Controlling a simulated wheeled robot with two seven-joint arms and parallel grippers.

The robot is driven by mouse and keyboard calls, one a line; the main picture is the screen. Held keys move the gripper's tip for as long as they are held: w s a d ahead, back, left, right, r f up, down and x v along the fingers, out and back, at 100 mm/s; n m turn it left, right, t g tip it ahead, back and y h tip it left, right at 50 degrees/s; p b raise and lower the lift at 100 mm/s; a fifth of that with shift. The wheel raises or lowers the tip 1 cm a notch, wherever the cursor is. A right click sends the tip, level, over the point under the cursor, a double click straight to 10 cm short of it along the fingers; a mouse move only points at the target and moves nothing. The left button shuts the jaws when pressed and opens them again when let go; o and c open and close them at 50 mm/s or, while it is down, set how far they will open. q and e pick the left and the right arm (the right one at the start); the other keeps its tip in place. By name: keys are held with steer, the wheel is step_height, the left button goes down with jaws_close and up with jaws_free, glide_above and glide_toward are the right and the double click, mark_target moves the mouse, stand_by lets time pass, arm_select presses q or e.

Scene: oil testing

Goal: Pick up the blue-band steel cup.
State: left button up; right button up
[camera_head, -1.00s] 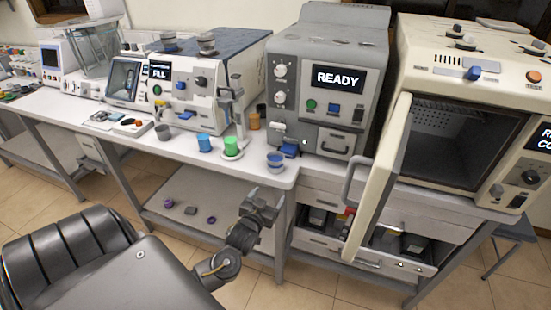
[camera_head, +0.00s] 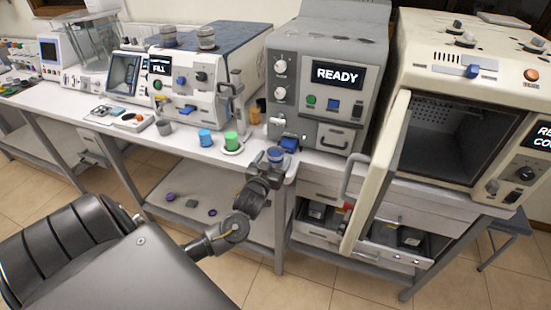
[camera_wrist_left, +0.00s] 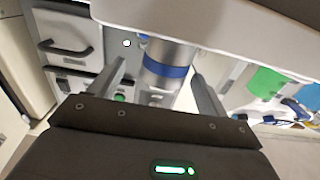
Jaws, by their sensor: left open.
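In the left wrist view the steel cup (camera_wrist_left: 168,66) sits between the two spread fingers of my left gripper (camera_wrist_left: 157,88). The jaws are open, with gaps visible beside the cup. My right gripper is not in view.
The grey READY machine (camera_head: 323,95) stands behind. An open oven door (camera_head: 375,180) juts out at right.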

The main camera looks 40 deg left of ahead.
mark_target(278, 148)
arm_select(q)
steer(key=shift+w+a+r, duration=0.2)
steer(key=shift+w+r, duration=0.05)
steer(key=p+x, duration=0.2)
steer(key=x, duration=0.1)
steer(key=shift+w+a+r, duration=0.15)
steer(key=shift+w+a, duration=0.25)
steer(key=shift+w, duration=0.3)
steer(key=c, duration=1.1)
